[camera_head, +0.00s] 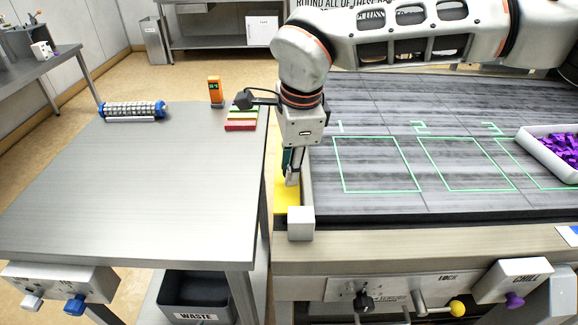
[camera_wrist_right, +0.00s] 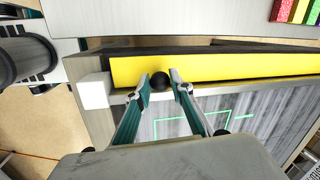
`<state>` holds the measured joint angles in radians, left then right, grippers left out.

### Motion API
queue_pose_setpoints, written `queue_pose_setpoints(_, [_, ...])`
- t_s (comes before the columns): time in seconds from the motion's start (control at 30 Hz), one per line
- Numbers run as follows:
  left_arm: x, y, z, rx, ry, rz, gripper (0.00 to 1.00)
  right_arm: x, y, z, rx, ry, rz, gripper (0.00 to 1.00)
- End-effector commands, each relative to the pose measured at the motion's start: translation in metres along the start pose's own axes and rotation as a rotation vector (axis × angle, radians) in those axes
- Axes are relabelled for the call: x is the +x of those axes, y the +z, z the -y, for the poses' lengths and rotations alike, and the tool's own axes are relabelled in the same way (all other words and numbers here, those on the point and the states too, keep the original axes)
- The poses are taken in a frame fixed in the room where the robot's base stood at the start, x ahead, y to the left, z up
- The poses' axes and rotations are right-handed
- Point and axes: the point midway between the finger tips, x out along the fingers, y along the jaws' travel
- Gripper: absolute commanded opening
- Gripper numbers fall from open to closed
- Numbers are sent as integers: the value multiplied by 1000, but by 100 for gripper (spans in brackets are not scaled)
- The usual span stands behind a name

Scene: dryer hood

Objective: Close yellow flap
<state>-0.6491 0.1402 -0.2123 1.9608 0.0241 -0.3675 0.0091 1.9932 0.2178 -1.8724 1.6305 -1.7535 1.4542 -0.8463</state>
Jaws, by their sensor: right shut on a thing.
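The yellow flap (camera_head: 281,197) is a long narrow yellow strip along the left edge of the dark worktop. In the right wrist view the yellow flap (camera_wrist_right: 235,67) spans the upper part, with a round black knob (camera_wrist_right: 158,80) at its near side. My right gripper (camera_head: 291,178) points down at the flap. In the right wrist view the two fingertips of my right gripper (camera_wrist_right: 161,86) close around the black knob from both sides. In the head view the knob is hidden behind the gripper. My left gripper is not in view.
A white block (camera_head: 301,224) stands at the flap's near end. The dark worktop (camera_head: 375,115) has green marked squares and a white tray (camera_head: 546,162) of purple pieces. A mostly bare metal table (camera_head: 150,190) stands left across a narrow gap, with a waste bin (camera_head: 195,300) below.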

Motion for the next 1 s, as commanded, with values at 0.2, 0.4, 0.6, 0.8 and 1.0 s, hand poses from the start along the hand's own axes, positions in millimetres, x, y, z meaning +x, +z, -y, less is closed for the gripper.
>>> queue_pose_setpoints(0.2, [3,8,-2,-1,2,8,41,2,-4,0,11,-12,47,0])
queue_pose_setpoints(0.4, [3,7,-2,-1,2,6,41,2,-5,0,12,-11,44,24])
queue_pose_setpoints(0.6, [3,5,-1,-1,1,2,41,2,-4,0,11,-11,45,38])
queue_pose_setpoints(0.8, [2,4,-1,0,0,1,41,1,-4,0,10,-11,46,38])
queue_pose_setpoints(1.0, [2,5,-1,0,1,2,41,-18,-5,0,12,-14,47,38])
